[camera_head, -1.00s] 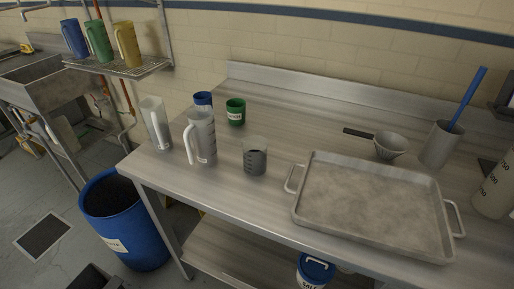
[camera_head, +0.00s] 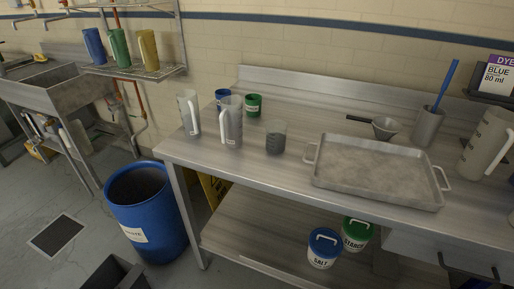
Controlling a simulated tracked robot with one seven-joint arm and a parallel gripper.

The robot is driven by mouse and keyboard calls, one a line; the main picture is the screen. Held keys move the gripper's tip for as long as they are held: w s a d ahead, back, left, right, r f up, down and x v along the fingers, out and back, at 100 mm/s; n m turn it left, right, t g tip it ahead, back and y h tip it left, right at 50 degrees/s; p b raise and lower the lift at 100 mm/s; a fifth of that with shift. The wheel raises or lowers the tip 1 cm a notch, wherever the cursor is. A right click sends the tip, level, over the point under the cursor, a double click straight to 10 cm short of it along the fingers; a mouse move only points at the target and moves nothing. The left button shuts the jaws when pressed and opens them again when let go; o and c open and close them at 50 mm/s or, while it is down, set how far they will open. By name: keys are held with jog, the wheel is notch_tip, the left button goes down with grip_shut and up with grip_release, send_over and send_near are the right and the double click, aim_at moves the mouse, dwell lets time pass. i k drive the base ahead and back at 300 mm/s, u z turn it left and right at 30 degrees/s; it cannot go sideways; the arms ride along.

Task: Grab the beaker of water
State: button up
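A small clear beaker (camera_head: 276,137) stands upright on the steel table (camera_head: 282,178), left of the tray. It looks dark grey in its lower part; I cannot tell whether that is water. Two taller translucent jugs with white handles stand to its left, one nearer (camera_head: 231,122) and one further left (camera_head: 189,113). I cannot tell what they hold. My gripper is not in view.
A blue cup (camera_head: 222,98) and a green cup (camera_head: 253,104) stand behind the jugs. A metal tray (camera_head: 375,172) lies right of the beaker, with a ladle-like strainer (camera_head: 384,128) behind it. A blue barrel (camera_head: 146,212) stands on the floor by the table's left end.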

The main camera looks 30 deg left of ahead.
aim_at(276, 137)
jog(key=k, duration=1.8)
jog(key=u, duration=0.85)
jog(key=i, duration=1.65)
